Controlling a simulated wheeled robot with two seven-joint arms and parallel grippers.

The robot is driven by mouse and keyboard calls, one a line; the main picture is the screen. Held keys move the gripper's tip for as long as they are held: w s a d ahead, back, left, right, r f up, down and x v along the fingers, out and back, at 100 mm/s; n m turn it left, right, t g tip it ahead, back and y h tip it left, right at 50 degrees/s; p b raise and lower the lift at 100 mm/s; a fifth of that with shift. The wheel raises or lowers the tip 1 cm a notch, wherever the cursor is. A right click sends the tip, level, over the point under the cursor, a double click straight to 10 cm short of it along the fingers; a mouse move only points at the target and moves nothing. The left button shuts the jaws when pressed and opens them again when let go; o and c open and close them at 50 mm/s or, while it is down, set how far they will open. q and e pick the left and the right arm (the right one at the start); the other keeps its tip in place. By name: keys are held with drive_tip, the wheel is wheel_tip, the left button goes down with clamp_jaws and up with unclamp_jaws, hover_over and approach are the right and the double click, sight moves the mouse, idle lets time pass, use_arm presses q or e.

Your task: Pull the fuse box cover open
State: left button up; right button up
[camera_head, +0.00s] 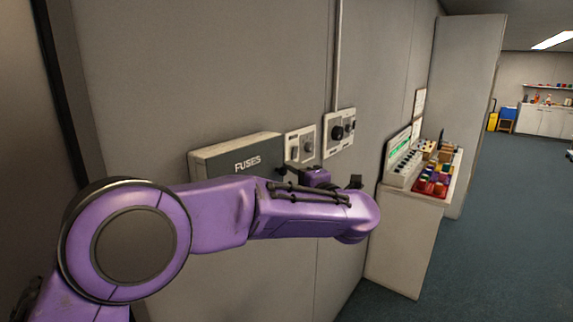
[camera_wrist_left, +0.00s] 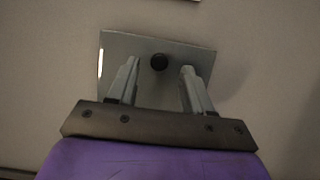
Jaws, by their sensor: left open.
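The grey fuse box (camera_head: 240,157), lettered "FUSES", is on the wall left of centre in the head view. My left arm crosses in front of its lower part and hides it. My left gripper (camera_head: 281,178) is at the right end of the box, with its fingertips partly hidden. My right gripper is out of view.
Two control panels sit right of the box: a switch panel (camera_head: 300,145) and a dial panel (camera_head: 340,132), with a conduit (camera_head: 338,60) above. A counter (camera_head: 408,230) with a console (camera_head: 403,155) and coloured parts stands farther right. Open floor (camera_head: 500,240) lies to the right.

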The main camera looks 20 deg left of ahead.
sight(285, 173)
use_arm(q)
drive_tip(key=shift+r+p+x, duration=0.2)
drive_tip(key=shift+p+x, duration=0.2)
drive_tip(key=shift+x, duration=0.85)
drive_tip(key=shift+w+a+f, duration=0.15)
drive_tip(key=shift+a, duration=0.05)
drive_tip(key=shift+c, duration=0.3)
clamp_jaws()
